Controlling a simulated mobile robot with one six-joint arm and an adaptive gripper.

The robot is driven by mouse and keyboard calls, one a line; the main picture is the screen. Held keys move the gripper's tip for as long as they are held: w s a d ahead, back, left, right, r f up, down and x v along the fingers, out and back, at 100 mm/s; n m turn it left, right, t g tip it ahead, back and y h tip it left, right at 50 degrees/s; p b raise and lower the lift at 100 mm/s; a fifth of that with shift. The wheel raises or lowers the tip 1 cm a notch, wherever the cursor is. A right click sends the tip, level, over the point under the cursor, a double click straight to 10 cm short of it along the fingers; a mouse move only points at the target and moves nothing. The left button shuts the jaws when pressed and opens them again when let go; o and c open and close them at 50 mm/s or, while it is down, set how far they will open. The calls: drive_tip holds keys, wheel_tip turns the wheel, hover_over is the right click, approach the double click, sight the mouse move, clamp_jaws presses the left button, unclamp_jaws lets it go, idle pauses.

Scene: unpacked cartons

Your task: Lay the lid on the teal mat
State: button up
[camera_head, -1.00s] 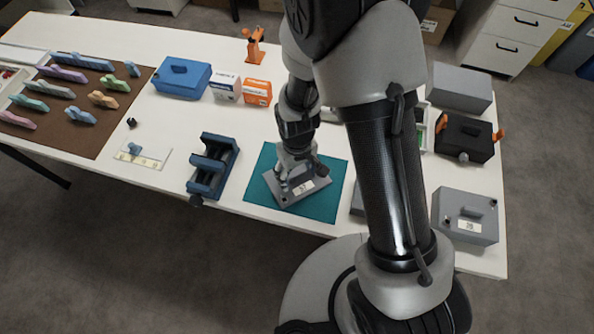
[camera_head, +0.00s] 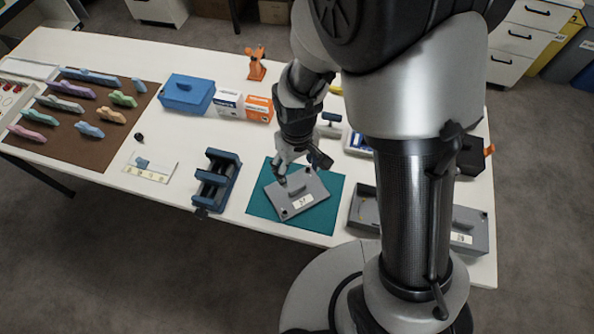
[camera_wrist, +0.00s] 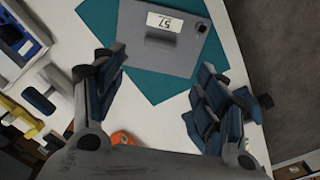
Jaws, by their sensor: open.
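The grey lid (camera_head: 298,192), with a raised handle and a white label reading 57, lies on the teal mat (camera_head: 333,180), turned at an angle to it. In the wrist view the lid (camera_wrist: 183,55) lies flat with teal mat (camera_wrist: 106,22) showing around it. My gripper (camera_head: 299,167) is above the far side of the lid. Part of the mat is hidden under the lid.
A dark blue clamp-like fixture (camera_head: 216,180) stands left of the mat. An open grey box (camera_head: 364,207) and a grey box with a handle (camera_head: 470,228) stand to the right. A blue box (camera_head: 187,93) and small cartons (camera_head: 230,104) stand behind.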

drive_tip(key=s+d+r+m+t, duration=0.1)
drive_tip(key=s+d+r, duration=0.2)
drive_tip(key=r, duration=0.5)
drive_tip(key=s+d+r+m+t, duration=0.2)
drive_tip(key=s+d+r, duration=0.2)
drive_tip(key=r, duration=0.5)
drive_tip(key=s+d+r+m+t, duration=0.1)
drive_tip(key=s+d+r+m, duration=0.1)
drive_tip(key=s+d+r, duration=0.2)
wheel_tip(320, 180, up, 4)
drive_tip(key=shift+s+r+t, duration=0.2)
drive_tip(key=shift+s+t, duration=0.1)
drive_tip(key=shift+s, duration=0.95)
